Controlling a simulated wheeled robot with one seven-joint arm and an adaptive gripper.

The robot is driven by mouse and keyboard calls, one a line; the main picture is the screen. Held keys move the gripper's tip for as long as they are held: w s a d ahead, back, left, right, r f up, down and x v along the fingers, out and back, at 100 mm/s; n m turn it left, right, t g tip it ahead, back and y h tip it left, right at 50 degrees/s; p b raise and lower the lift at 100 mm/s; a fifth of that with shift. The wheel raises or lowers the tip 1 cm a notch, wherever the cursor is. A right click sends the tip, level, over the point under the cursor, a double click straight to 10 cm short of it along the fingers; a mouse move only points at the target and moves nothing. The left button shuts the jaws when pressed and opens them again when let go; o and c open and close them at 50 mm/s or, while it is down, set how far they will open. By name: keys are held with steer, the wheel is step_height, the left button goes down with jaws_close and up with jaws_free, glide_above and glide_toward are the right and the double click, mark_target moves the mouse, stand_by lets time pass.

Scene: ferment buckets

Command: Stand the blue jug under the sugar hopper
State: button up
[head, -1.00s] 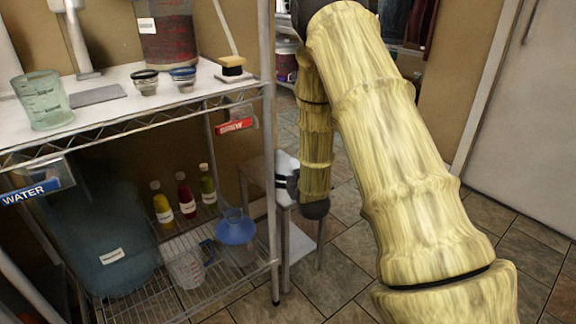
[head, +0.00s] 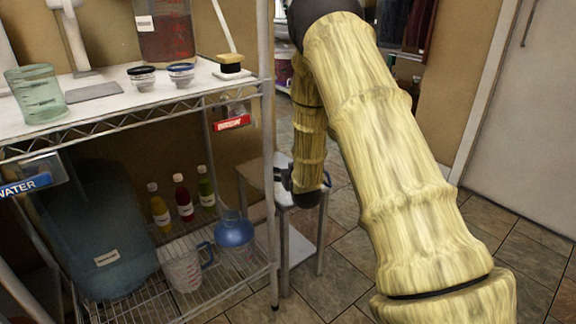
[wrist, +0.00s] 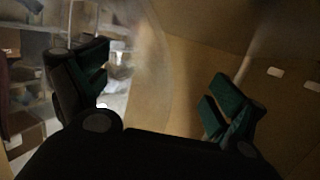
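A clear measuring jug with a blue-grey handle (head: 183,270) stands on the lower wire shelf. A round blue translucent vessel (head: 235,232) stands beside it at the shelf's right; I cannot tell for sure which is the blue jug. I cannot identify the sugar hopper: a red label (head: 232,122) hangs under the upper shelf's right end, but its text is unreadable. My gripper (head: 284,180) is at the end of my forearm, right of the rack, apart from both vessels. In the wrist view its fingers (wrist: 158,95) are spread, with a blurred pale translucent shape beyond them.
A large blue-grey container (head: 105,225) and several bottles (head: 183,198) stand on the lower shelf. A green glass (head: 37,95) and small cups stand on the upper shelf. The rack's front post (head: 268,200) and a small grey table (head: 285,195) are near my gripper. Floor at right is clear.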

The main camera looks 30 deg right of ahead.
jaws_close()
stand_by(0.4)
